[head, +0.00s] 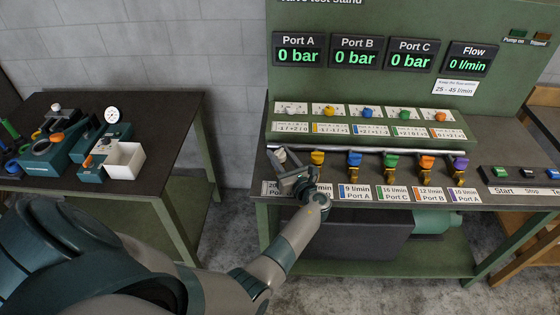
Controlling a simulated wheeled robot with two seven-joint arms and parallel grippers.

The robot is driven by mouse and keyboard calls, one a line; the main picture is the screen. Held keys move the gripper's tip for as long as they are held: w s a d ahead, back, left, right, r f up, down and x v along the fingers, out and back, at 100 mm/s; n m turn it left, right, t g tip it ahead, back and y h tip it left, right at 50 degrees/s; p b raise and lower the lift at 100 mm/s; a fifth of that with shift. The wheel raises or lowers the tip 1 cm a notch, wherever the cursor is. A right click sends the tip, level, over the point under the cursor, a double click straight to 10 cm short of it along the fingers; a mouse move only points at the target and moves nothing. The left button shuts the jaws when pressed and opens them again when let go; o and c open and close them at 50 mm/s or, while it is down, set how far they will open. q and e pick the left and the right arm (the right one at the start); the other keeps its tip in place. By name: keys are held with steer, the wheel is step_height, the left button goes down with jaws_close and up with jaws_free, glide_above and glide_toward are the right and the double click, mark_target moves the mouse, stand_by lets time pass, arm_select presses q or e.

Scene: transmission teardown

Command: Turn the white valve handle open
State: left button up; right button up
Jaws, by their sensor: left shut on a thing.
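The white valve handle (281,156) is at the left end of the row of valves on the green test stand (262,207). My left gripper (288,171) is at this valve, shut on the white handle. My gripper and wrist hide much of the valve, so the handle's exact angle cannot be made out. My right gripper is not in view.
Yellow (317,157), blue (354,158), green, orange and purple valve handles stand close to the right along a pipe. Displays for Port A (299,54), B and C read 0 bar, and Flow reads 0 l/min. A dark side table (165,120) stands left.

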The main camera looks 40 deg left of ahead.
arm_select(q)
steer(key=n+g+y+b, duration=0.1)
steer(key=g+b, duration=0.1)
steer(key=shift+w+f+n+g, duration=0.1)
steer(key=shift+f+n+g, duration=0.05)
steer(key=shift+n+g, duration=0.55)
steer(key=shift+g, duration=0.1)
steer(key=shift+y, duration=0.3)
steer(key=shift+r, duration=0.2)
steer(key=o, duration=1)
